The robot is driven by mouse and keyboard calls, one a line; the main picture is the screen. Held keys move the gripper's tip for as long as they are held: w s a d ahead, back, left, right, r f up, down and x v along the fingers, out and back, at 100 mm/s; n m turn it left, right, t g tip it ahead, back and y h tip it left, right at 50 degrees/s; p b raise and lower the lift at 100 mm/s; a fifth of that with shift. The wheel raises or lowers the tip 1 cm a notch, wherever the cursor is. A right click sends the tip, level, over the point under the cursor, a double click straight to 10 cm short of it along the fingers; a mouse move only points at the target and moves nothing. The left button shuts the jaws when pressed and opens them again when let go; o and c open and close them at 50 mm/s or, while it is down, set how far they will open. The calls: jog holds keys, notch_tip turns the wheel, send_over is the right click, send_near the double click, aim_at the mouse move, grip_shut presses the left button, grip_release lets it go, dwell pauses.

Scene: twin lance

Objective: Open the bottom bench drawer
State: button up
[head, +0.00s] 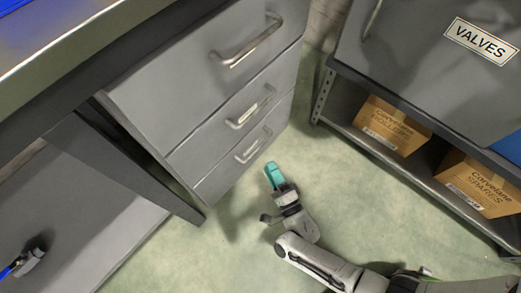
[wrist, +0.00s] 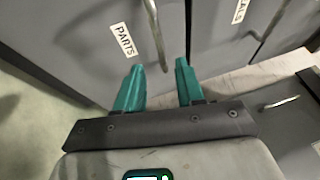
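The bench's grey drawer stack is in the head view. The bottom drawer (head: 225,171) looks shut, and its bar handle (head: 254,145) is in plain sight. My gripper (head: 271,172) is low over the floor, just below and right of that handle and apart from it. In the wrist view the two teal fingers of my gripper (wrist: 158,80) stand apart with nothing held between them. A bar handle (wrist: 280,102) on a grey front shows at the right of the wrist view; I cannot tell which drawer it belongs to.
Two upper drawers (head: 205,65) also look shut. A shelf unit with a VALVES door (head: 481,40) and cardboard boxes (head: 391,126) stands at the right. Green floor (head: 330,190) lies clear between. The wrist view shows a front labelled PARTS (wrist: 123,40) beyond the fingers.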

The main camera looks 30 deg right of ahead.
jog(key=b+x, duration=0.1)
jog(key=x, duration=0.6)
jog(key=shift+w, duration=0.15)
grip_shut()
dwell(0.5)
